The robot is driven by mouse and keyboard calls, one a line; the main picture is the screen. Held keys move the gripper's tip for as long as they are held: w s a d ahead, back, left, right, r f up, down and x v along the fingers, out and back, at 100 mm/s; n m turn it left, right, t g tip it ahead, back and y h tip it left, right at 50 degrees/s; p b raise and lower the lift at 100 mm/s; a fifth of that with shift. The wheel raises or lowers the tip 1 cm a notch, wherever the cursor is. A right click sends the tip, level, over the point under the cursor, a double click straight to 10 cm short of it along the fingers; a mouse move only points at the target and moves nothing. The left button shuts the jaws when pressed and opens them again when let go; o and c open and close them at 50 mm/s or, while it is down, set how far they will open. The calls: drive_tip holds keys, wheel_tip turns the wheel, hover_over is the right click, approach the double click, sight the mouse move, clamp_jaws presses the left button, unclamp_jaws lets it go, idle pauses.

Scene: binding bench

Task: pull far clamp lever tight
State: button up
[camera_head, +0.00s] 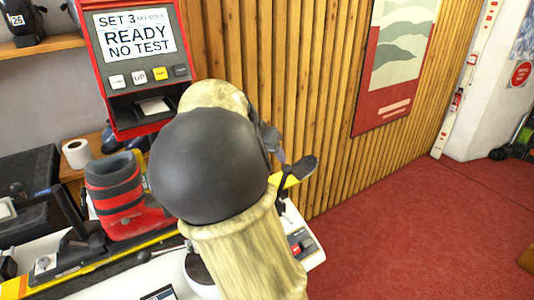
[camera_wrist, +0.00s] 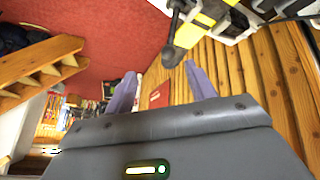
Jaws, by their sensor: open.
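My gripper (camera_wrist: 160,72) is open in the wrist view, with two pale purple fingers apart and nothing held. A black lever with a rounded knob (camera_wrist: 172,57), apparently the far clamp lever, hangs from the top of that view. Its knob appears just beyond the fingertips, between them and nearer the right one; I see no clear contact. In the head view a black lever end (camera_head: 304,167) shows beside a yellow part, right of my arm. My arm hides most of the gripper and the clamp's base there. A red boot (camera_head: 125,195) stands on the bench at left.
A red machine (camera_head: 133,60) reading "READY NO TEST" stands behind the bench. A paper roll (camera_head: 76,153) sits at left. The slatted wood wall (camera_head: 310,80) rises close behind the lever. Red carpet (camera_head: 420,220) is open at right.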

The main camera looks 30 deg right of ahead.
drive_tip(key=shift+a+r, duration=0.1)
drive_tip(key=shift+r, duration=0.1)
drive_tip(key=shift+c, duration=0.2)
drive_tip(key=c, duration=0.3)
drive_tip(key=shift+s+a+f+n+y, duration=0.15)
drive_tip(key=shift+s+a+f+n, duration=0.1)
drive_tip(key=shift+f, duration=0.4)
drive_tip(key=shift+s+a+f+n+y, duration=0.15)
drive_tip(key=shift+a+f, duration=0.05)
drive_tip(key=shift+f, duration=0.4)
drive_tip(key=c, duration=0.8)
drive_tip(key=s+a+f+n+y, duration=0.1)
drive_tip(key=f, duration=0.1)
drive_tip(key=s+a+f+n, duration=0.1)
drive_tip(key=a+f, duration=0.1)
drive_tip(key=s+a+f+y, duration=0.1)
drive_tip(key=f, duration=0.2)
drive_tip(key=shift+s+a+n+y, duration=0.3)
drive_tip(key=shift+a+n, duration=0.1)
clamp_jaws()
drive_tip(key=s+a+f+n+y, duration=0.3)
drive_tip(key=s+a+f+n, duration=0.3)
drive_tip(key=s+a, duration=0.5)
drive_tip(key=shift+s+a+f, duration=0.15)
drive_tip(key=shift+s+f, duration=0.25)
drive_tip(key=shift+f, duration=0.15)
